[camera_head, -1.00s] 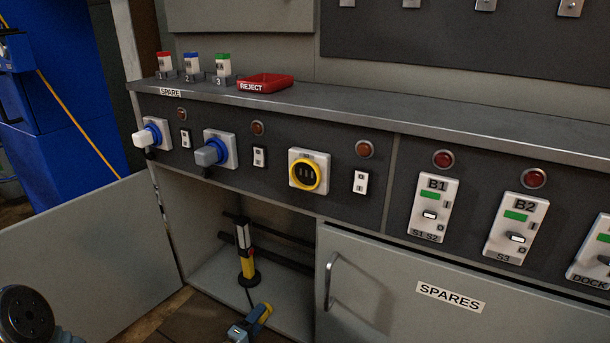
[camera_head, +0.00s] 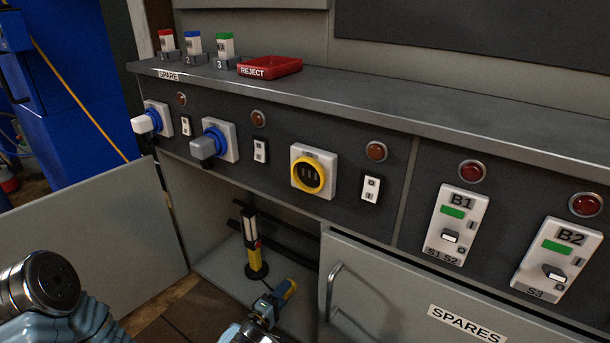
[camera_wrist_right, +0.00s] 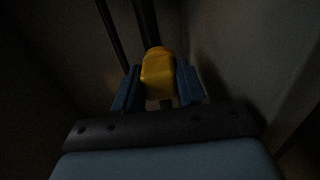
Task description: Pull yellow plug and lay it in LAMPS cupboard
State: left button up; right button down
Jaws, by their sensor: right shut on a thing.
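The yellow plug (camera_wrist_right: 158,75) sits between the blue fingers of my right gripper (camera_wrist_right: 158,88) in the right wrist view. In the head view my right gripper (camera_head: 274,297) is shut on the yellow plug (camera_head: 288,288), low in the mouth of the open cupboard (camera_head: 210,262). The yellow-ringed socket (camera_head: 308,175) on the panel is empty. A yellow and black lamp (camera_head: 254,250) stands upright inside the cupboard, behind the gripper. A part of my left arm (camera_head: 45,290) shows at the lower left; its gripper is out of view.
The cupboard's door (camera_head: 90,240) stands open to the left. The SPARES door (camera_head: 440,290) with its handle (camera_head: 332,290) is at the right. A red REJECT tray (camera_head: 270,68) is on the shelf.

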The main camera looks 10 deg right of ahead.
jog(key=c, duration=0.6)
grip_release()
jog(key=shift+o, duration=0.2)
